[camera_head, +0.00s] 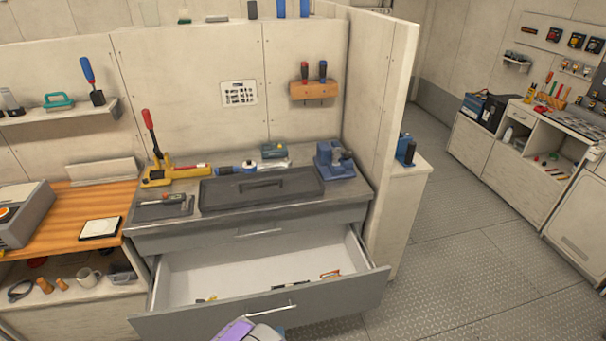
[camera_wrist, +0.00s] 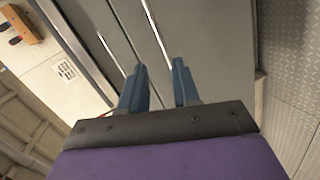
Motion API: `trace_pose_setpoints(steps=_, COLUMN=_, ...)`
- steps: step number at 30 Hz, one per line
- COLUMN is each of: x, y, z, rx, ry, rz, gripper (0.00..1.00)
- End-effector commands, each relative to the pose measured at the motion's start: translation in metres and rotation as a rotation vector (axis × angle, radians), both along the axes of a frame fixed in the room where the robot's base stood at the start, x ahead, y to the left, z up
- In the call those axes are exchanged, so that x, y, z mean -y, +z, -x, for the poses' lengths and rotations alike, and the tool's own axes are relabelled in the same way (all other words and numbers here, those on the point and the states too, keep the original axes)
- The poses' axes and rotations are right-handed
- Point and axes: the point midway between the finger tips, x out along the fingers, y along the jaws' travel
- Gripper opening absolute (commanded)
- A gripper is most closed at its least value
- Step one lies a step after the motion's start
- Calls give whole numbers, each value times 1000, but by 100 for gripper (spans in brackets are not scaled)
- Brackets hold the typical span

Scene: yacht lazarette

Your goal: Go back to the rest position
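My gripper (camera_wrist: 160,72) shows in the wrist view with its two blue-grey fingers apart and nothing between them. Behind the fingers are grey cabinet faces with bright handle-like bars, tilted in the picture. In the head view only a purple part of my arm shows at the bottom edge, in front of the open drawer (camera_head: 200,322); the fingers cannot be made out there. The drawer is pulled out from the grey workbench (camera_head: 205,232), and a few small items lie in it.
The bench top holds a dark flat case (camera_head: 262,188), a blue vise (camera_head: 334,160) and a yellow tool with a red handle (camera_head: 155,172). A wooden counter (camera_head: 75,208) stands at left. A partition wall (camera_head: 378,120) rises at right; beyond it the metal floor (camera_head: 450,230) is clear.

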Motion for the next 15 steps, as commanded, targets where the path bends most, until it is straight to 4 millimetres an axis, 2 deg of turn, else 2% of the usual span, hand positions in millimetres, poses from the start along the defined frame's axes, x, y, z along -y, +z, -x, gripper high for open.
trace_pose_setpoints(steps=1, x=-1, y=10, z=-12, rx=-26, ry=-37, rz=-38, gripper=31)
trace_pose_setpoints(steps=6, x=1, y=33, z=-35, rx=-154, ry=-150, rz=-157, gripper=31)
trace_pose_setpoints(steps=11, x=3, y=58, z=-50, rx=-271, ry=-247, rz=-264, gripper=31)
trace_pose_setpoints(steps=15, x=8, y=86, z=-59, rx=-367, ry=-325, rz=-353, gripper=31)
